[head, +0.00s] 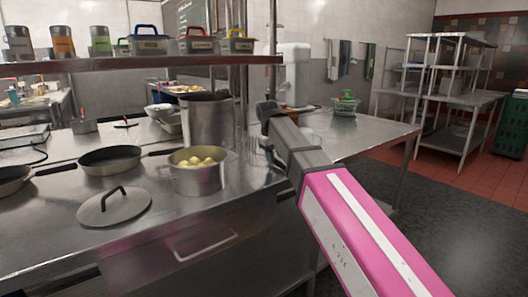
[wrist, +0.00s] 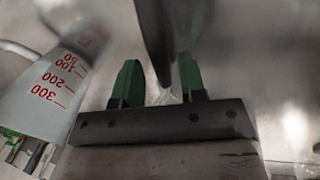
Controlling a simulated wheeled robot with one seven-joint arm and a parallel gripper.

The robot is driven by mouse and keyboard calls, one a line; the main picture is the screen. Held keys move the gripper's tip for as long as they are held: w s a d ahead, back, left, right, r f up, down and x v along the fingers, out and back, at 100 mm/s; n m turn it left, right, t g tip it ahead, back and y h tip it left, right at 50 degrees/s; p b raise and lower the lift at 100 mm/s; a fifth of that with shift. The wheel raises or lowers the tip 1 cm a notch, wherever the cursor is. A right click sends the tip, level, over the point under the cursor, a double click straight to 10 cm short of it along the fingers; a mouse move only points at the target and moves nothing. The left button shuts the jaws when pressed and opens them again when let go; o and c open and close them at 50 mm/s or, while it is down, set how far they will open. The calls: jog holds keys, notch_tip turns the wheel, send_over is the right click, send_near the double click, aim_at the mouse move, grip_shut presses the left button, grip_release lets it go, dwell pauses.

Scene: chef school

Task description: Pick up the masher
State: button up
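My gripper (wrist: 157,60) shows in the wrist view with its two green fingers apart. A dark, narrow, handle-like piece (wrist: 155,30) comes down from the top edge and tapers to an end between the fingers. It looks like the masher's handle, but its head is not visible, so I cannot be sure. The fingers are not closed on it. In the head view my arm reaches over the steel counter beside the pot of potatoes, and the gripper is largely hidden behind the arm. I cannot make out the masher there.
A clear measuring jug (wrist: 50,92) with red marks stands close left of the gripper. On the counter are a pot of potatoes (head: 190,181), a tall pot (head: 207,124), a pan (head: 108,160) and a lid (head: 114,208). A shelf (head: 150,62) hangs above.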

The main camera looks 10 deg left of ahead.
notch_tip(320, 180, down, 2)
jog(key=shift+w+d+f, duration=0.1)
jog(key=shift+w+d, duration=0.05)
jog(key=c, duration=0.7)
jog(key=shift+r, duration=0.2)
